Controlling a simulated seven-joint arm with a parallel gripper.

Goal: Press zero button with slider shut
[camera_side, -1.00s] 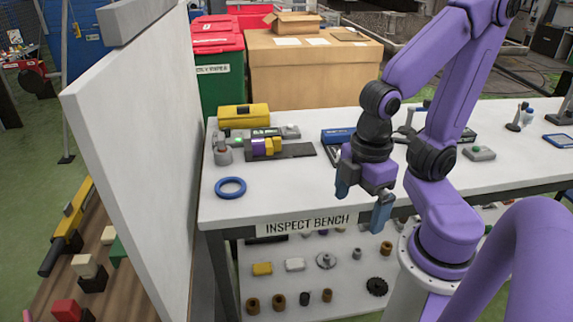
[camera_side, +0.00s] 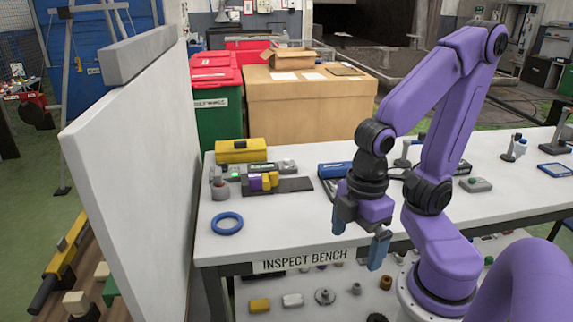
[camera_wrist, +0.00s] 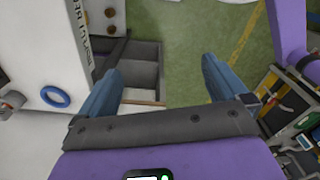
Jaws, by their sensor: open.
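A measuring device with a dark flat base (camera_side: 295,185), a purple block (camera_side: 256,182) and a yellow block (camera_side: 272,180) lies at the left of the white bench (camera_side: 285,228). A grey part with a small green patch (camera_side: 283,166) sits just behind it. The zero button and whether the slider is shut are too small to tell. A grey box with a green button (camera_side: 475,184) is at the right of the bench. My gripper (camera_side: 358,238) is open and empty near the bench's front edge, apart from both devices. Its blue fingers also show in the wrist view (camera_wrist: 160,70), spread wide.
A blue ring (camera_side: 227,223) lies near the front left, with a grey round knob (camera_side: 219,190) behind it. A yellow box (camera_side: 241,151) stands at the back. A tall white panel (camera_side: 135,185) borders the left. The front middle of the bench is clear.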

